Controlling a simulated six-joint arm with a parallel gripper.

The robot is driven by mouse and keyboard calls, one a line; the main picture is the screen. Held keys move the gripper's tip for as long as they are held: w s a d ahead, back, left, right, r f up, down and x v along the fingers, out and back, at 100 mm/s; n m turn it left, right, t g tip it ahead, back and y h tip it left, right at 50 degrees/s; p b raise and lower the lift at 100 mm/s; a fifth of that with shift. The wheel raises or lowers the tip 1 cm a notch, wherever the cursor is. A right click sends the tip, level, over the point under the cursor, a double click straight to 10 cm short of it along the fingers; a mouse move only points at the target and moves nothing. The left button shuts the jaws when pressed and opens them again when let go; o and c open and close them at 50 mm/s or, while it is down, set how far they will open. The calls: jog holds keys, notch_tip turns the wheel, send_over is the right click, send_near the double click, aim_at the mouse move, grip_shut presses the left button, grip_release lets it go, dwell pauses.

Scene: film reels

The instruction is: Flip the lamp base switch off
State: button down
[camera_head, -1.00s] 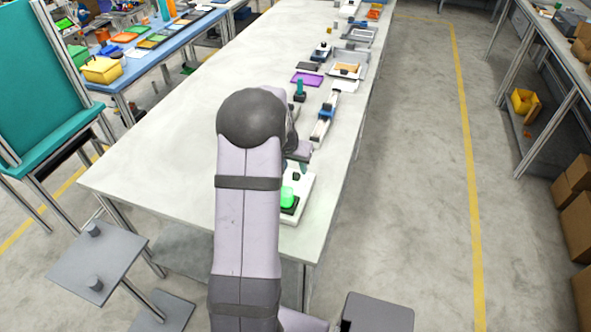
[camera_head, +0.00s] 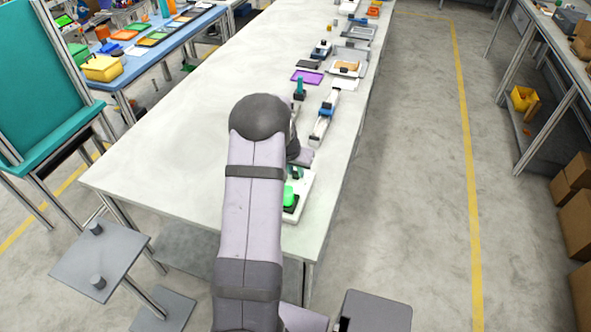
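The lamp base is a white plate (camera_head: 305,199) near the front right edge of the long table. A bright green lamp dome (camera_head: 290,196) sits on it in a dark square mount and looks lit. A small dark green part stands at the plate's far end; I cannot tell whether it is the switch. My arm covers the plate's left side. My gripper (camera_head: 301,158) shows only in part, as a grey piece beyond my arm, above or just past the plate's far end. Its fingers are not clear, and I cannot tell if it touches anything.
On the long table (camera_head: 180,150), a white and blue device (camera_head: 324,118), a small teal-topped object (camera_head: 299,88), a purple tray (camera_head: 307,77) and grey trays line the right side beyond the lamp base. The table's left half is clear.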

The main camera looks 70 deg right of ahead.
jog(key=shift+a+f+b, duration=0.1)
jog(key=shift+a+b, duration=0.3)
jog(key=shift+b, duration=0.1)
jog(key=shift+a+b, duration=0.4)
jog(key=shift+a, duration=0.3)
jog(key=c, duration=1.6)
grip_release()
jog(key=shift+a, duration=0.1)
jog(key=shift+o, duration=0.2)
jog(key=shift+b+v, duration=0.3)
jog(key=shift+v, duration=0.7)
jog(key=b+v, duration=0.1)
jog(key=v, duration=0.4)
jog(key=shift+a+r, duration=0.1)
jog(key=shift+r, duration=0.15)
